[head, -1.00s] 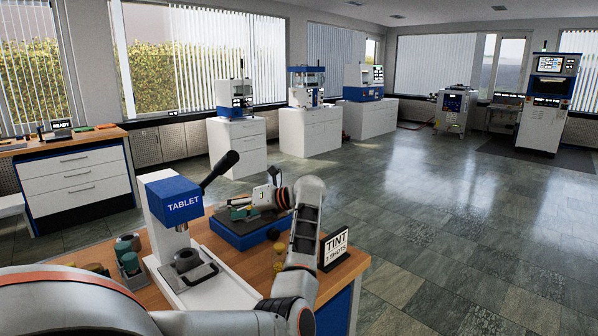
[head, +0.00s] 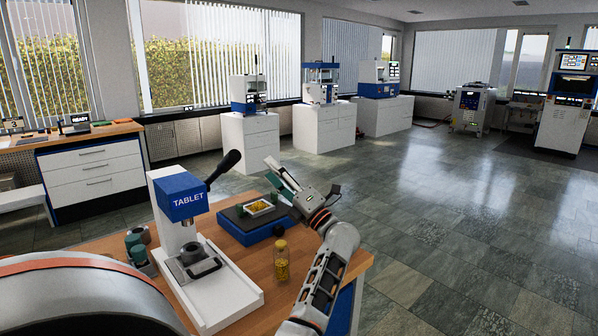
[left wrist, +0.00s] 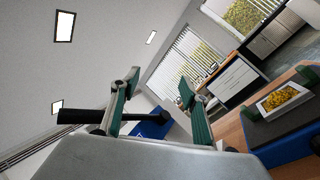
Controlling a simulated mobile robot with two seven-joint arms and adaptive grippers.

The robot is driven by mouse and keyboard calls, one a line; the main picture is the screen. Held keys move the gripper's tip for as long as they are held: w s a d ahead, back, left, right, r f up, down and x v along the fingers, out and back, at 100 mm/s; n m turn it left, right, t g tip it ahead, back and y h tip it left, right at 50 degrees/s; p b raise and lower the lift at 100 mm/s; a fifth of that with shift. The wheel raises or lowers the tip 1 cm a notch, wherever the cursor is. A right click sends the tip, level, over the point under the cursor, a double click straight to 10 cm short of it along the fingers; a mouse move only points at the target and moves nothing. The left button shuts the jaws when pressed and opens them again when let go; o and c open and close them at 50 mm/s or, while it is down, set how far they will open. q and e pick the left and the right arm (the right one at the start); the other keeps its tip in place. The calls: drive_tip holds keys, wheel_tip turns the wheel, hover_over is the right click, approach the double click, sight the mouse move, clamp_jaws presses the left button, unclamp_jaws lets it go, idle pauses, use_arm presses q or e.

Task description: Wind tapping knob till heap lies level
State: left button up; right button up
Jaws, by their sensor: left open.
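A blue tapping box (head: 245,236) with a dark top stands on the wooden bench. A black round knob (head: 279,229) is on its near right side. A white tray (head: 248,211) on its top holds a yellow heap (head: 260,206), between green blocks. The heap looks mounded in the left wrist view (left wrist: 280,97); its exact shape is too small to tell. My left gripper (head: 271,172) is open and empty, above and behind the box, apart from the knob. Its green-padded fingers show in the left wrist view (left wrist: 159,85). My right gripper is not in view.
A white and blue tablet press (head: 180,200) with a black lever (head: 222,171) stands left of the box. A jar of yellow grains (head: 281,262) stands in front of the box. Green-grey containers (head: 137,247) are at the bench's left.

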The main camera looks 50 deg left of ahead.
use_arm(q)
drive_tip(key=w+d+r+m+t+y, duration=0.1)
drive_tip(key=w+d+m+t+y, duration=0.1)
drive_tip(key=w+d+m+t, duration=0.1)
drive_tip(key=shift+d+r+m+t, duration=0.15)
drive_tip(key=shift+d+m+t, duration=0.6)
drive_tip(key=shift+d, duration=0.5)
drive_tip(key=shift+w, duration=0.1)
